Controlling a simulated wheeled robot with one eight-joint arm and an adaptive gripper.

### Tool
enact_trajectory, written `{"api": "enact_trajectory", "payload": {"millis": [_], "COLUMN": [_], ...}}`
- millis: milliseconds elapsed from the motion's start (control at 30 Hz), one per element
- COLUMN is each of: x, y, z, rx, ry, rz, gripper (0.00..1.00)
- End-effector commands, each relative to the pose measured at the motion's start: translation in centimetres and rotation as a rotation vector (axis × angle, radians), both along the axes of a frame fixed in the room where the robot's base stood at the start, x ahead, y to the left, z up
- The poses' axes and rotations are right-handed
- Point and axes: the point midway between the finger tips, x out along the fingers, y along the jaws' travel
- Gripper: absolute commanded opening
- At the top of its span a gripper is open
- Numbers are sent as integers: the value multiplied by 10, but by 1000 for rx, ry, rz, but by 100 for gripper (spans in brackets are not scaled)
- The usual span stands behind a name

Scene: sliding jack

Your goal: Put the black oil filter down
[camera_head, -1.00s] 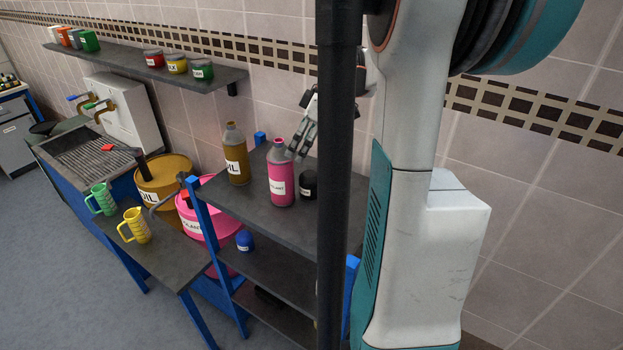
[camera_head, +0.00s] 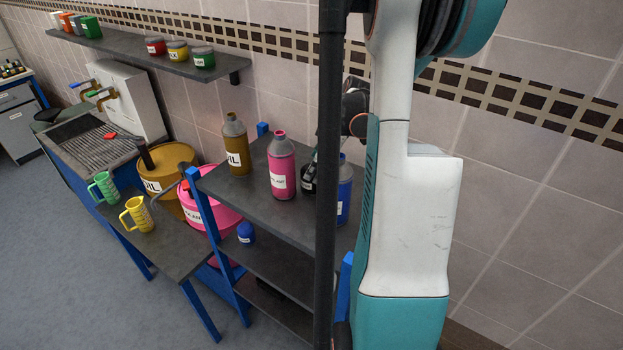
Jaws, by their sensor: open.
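The black oil filter (camera_head: 307,181) stands on the top board of the blue-framed shelf unit (camera_head: 235,197), just right of the pink coolant bottle (camera_head: 282,170). Its right side is partly hidden by a dark vertical pole. My gripper (camera_head: 313,160) is low beside the filter's top right and open. The pole hides much of it, so I cannot tell whether the fingers touch the filter.
A brown oil bottle (camera_head: 236,146) stands left of the pink one. A blue item (camera_head: 246,232) sits on the shelf below. The top board's front left is clear.

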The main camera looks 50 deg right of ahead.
Motion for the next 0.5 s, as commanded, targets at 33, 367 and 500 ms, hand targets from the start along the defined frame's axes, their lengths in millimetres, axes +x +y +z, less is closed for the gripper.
{"api": "enact_trajectory", "payload": {"millis": [33, 367, 500], "x": [1, 14, 17], "y": [0, 3, 5], "z": [-2, -37, -48], "rx": [0, 0, 0], "ry": [0, 0, 0], "rz": [0, 1, 1], "gripper": [78, 78, 78]}}
